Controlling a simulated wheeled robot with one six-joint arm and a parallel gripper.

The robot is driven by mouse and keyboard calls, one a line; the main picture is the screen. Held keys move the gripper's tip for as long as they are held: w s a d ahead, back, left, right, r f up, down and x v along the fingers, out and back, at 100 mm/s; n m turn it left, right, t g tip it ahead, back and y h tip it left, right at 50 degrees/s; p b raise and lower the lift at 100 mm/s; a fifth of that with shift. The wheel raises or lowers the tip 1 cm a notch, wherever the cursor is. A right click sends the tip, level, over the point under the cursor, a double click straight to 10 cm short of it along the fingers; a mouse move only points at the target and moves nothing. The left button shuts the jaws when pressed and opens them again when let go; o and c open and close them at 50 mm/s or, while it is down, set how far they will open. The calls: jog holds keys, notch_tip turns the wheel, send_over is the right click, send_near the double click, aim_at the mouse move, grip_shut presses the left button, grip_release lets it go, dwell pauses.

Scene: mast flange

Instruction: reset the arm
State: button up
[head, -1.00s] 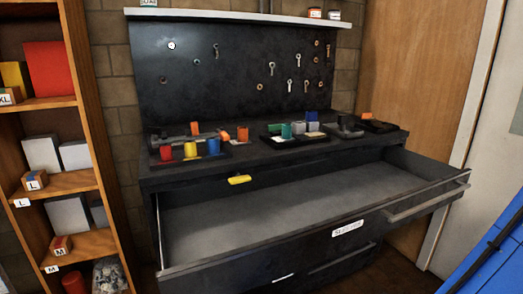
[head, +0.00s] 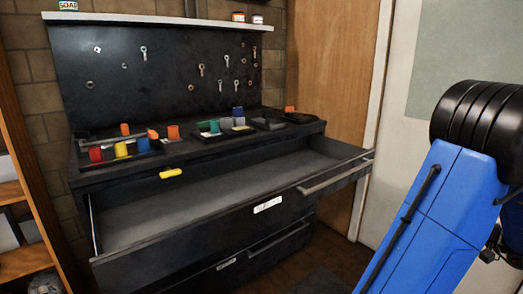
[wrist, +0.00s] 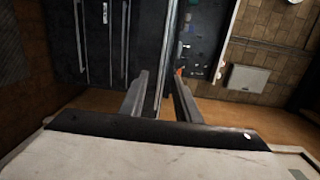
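My gripper (wrist: 160,88) shows in the wrist view, with two grey fingers standing apart and nothing between them. It points past the front of the dark cabinet, which appears turned sideways in that view. In the head view my blue arm (head: 432,215) with its black ribbed joint fills the right side; the gripper itself is outside that view. The arm stands right of the workbench and appears clear of it.
A dark workbench cabinet has its top drawer (head: 200,205) pulled out and empty. Trays with coloured blocks (head: 122,150) stand on the bench top. A yellow piece (head: 170,173) is at the drawer's back edge. A wooden shelf (head: 25,262) is left; a wooden door (head: 330,90) is right.

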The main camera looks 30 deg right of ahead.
jog(key=w+a+f+n+g+y, duration=0.2)
jog(key=w+a+n+g+y, duration=0.5)
jog(key=w+a, duration=1.2)
jog(key=s+a+f+n+g+h, duration=0.1)
jog(key=s+a+n+g+h, duration=0.1)
jog(key=a, duration=0.7)
jog(key=s+a+n+g+h, duration=0.1)
jog(key=a+n+h, duration=0.3)
jog(key=a, duration=0.6)
jog(key=s+a+f+n+g+h, duration=0.1)
jog(key=s+a+n+g+h, duration=0.1)
jog(key=a, duration=0.8)
jog(key=shift+s+a+f+n+g+h, duration=0.25)
jog(key=shift+s+n+h, duration=0.35)
jog(key=shift+s+n, duration=0.3)
